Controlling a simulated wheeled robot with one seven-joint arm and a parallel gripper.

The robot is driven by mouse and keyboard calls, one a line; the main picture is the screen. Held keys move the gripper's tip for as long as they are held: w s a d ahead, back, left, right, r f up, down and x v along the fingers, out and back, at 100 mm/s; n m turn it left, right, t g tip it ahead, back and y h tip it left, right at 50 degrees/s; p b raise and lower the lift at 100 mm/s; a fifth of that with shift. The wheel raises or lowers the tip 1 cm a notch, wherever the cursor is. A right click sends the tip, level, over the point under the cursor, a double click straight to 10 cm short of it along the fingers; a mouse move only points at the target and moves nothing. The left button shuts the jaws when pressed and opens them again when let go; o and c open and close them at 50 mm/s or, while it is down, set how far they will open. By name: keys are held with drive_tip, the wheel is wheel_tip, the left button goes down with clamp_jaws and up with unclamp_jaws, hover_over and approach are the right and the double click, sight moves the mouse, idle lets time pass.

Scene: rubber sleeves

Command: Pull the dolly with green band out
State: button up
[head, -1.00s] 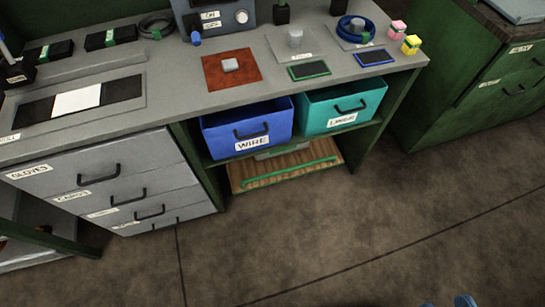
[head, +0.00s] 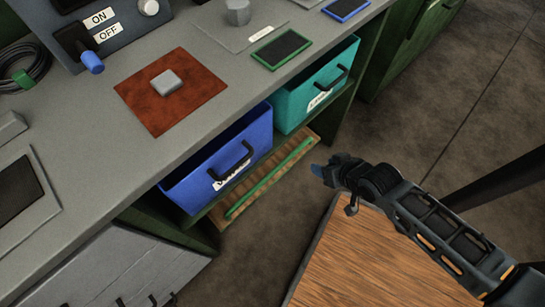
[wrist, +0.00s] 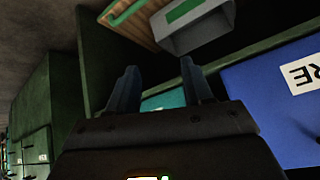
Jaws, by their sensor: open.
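The wooden dolly (head: 249,187) is low under the bench, below the blue and teal bins. A green bar (head: 270,178) runs along its front edge. In the wrist view the dolly's slatted wood (wrist: 143,27) and green bar (wrist: 124,14) show at the top, beside a grey box (wrist: 192,40) with a green patch. My gripper (head: 322,171) is in front of the bench, to the right of the dolly and apart from the bar. In the wrist view its fingers (wrist: 160,88) are spread with nothing between them.
The blue bin (head: 225,165) and teal bin (head: 312,90) sit on the shelf above. A wood-topped surface (head: 375,265) lies below my arm. Grey drawers (head: 100,265) are at lower left. Brown floor (head: 275,225) is open in front of the dolly.

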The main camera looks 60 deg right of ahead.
drive_tip(key=w+d+f+m+g+y+b, duration=0.25)
drive_tip(key=d+f+m+b, duration=0.35)
drive_tip(key=f, duration=0.7)
drive_tip(key=w+d+f+m+g+y+b, duration=0.25)
drive_tip(key=d+f+b, duration=0.4)
drive_tip(key=f, duration=0.65)
drive_tip(key=m+t+y+b, duration=0.1)
drive_tip(key=m+y+b, duration=0.25)
drive_tip(key=b, duration=0.35)
hover_over(273, 172)
drive_tip(key=s+d, duration=0.2)
drive_tip(key=d, duration=0.1)
wheel_tip(273, 172, down, 3)
drive_tip(key=a+f, duration=0.1)
drive_tip(key=w+a+f+h+b, duration=0.1)
drive_tip(key=shift+w+f+b, duration=0.15)
drive_tip(key=shift+f+b, duration=0.15)
drive_tip(key=shift+f, duration=0.1)
drive_tip(key=shift+w+a+f, duration=0.25)
drive_tip(key=shift+f, duration=0.3)
clamp_jaws()
